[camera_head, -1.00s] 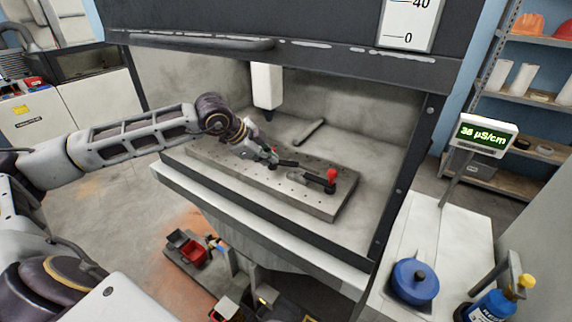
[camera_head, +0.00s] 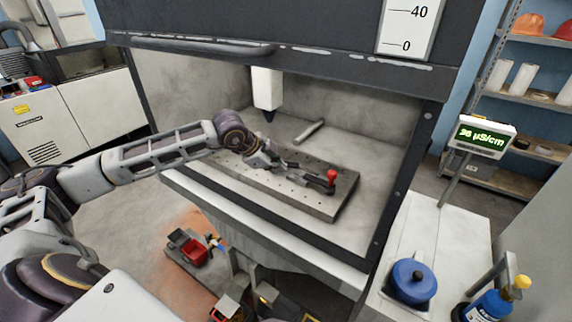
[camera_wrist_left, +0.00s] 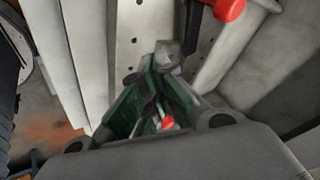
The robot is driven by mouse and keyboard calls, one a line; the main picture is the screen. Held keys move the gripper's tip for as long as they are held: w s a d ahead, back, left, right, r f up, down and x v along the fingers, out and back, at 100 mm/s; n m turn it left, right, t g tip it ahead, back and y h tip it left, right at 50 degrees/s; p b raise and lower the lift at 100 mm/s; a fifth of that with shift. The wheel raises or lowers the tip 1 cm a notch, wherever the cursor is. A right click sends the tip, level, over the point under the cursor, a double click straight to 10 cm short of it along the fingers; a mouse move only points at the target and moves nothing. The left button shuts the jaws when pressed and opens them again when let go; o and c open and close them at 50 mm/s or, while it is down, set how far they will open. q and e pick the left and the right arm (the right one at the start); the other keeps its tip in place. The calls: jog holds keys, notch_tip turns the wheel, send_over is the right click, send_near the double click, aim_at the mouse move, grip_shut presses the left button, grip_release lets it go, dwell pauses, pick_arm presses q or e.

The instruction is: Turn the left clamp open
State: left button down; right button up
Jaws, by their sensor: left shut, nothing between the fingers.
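My left gripper (camera_head: 287,167) is shut and empty, low over the drilled metal plate (camera_head: 342,190). In the left wrist view its green-sided fingers (camera_wrist_left: 163,58) meet near the middle. A dark clamp with a red knob (camera_head: 331,175) stands on the plate to the right of the gripper. A red knob also shows at the top of the left wrist view (camera_wrist_left: 230,8). A second, smaller red tip (camera_wrist_left: 167,124) shows between the finger links, apparently the left clamp, mostly hidden. I cannot tell whether the fingers touch it. My right gripper is not in view.
A white nozzle-like column (camera_head: 267,88) hangs above the plate. A grey bar (camera_head: 309,131) lies behind the plate. The dark hood edge (camera_head: 300,50) overhangs the bench. A side table (camera_head: 455,235) at right holds a blue round vessel (camera_head: 414,283) and a blue bottle (camera_head: 492,305).

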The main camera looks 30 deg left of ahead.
pick_arm(q)
jog(key=shift+x, duration=1.1)
jog(key=shift+p+x, duration=0.45)
jog(key=shift+x, duration=0.6)
jog(key=shift+w+f, duration=0.15)
jog(key=shift+w, duration=0.15)
jog(key=shift+w+a+p, duration=0.25)
jog(key=shift+w+p, duration=0.1)
jog(key=shift+w, duration=0.4)
jog(key=shift+w+a+p, duration=0.25)
jog(key=shift+w+p, duration=0.05)
jog(key=shift+w, duration=0.7)
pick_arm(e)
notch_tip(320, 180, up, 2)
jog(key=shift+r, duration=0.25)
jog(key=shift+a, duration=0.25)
pick_arm(q)
jog(key=shift+a, duration=0.1)
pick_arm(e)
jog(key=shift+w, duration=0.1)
